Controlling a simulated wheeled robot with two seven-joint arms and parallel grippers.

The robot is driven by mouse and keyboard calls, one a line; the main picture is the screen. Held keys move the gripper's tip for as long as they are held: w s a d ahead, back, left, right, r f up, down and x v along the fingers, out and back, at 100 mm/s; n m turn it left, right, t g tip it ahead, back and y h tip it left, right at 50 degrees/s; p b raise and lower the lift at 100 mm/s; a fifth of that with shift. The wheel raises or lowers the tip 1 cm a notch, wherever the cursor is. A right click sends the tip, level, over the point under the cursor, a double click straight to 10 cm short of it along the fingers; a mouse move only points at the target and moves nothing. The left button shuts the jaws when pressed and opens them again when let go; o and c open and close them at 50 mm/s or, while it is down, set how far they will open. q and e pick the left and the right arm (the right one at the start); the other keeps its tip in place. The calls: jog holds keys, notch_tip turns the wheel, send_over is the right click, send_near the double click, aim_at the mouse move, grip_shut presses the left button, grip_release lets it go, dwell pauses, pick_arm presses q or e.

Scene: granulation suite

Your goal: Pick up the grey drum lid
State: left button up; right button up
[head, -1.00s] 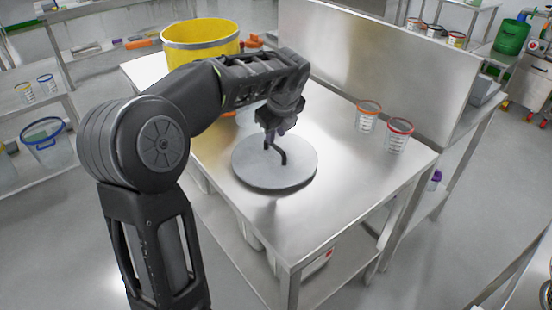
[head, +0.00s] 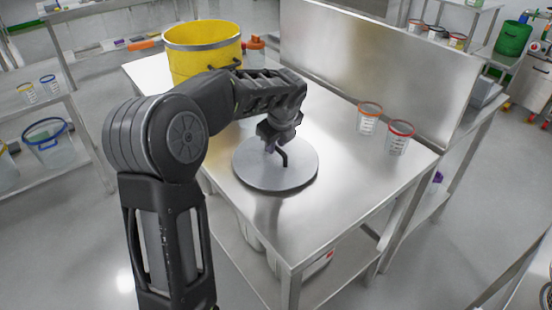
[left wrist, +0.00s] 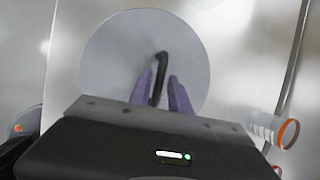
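The grey drum lid (head: 258,178) is a flat round disc with a bent black handle (head: 283,157) near its middle. It appears to lie flat on the steel table. My left gripper (head: 272,147) is over the lid at the handle, pointing down. In the left wrist view the lid (left wrist: 115,55) fills the upper middle, and the purple fingers (left wrist: 161,88) stand apart on either side of the black handle (left wrist: 160,66). A gap seems to show between fingers and handle; exact contact is hard to tell. My right gripper is out of view.
A yellow drum (head: 195,62) stands at the table's back left, with orange-topped items beside it. Two red-rimmed clear cups (head: 397,143) stand right of the lid, before an upright steel panel (head: 375,65). The table's front right (head: 330,215) is clear.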

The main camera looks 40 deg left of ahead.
aim_at(276, 154)
pick_arm(q)
jog(key=x, duration=0.2)
jog(key=shift+w+a+f, duration=0.1)
jog(key=shift+a+f, duration=0.05)
jog(key=shift+f, duration=0.2)
grip_shut()
dwell(0.6)
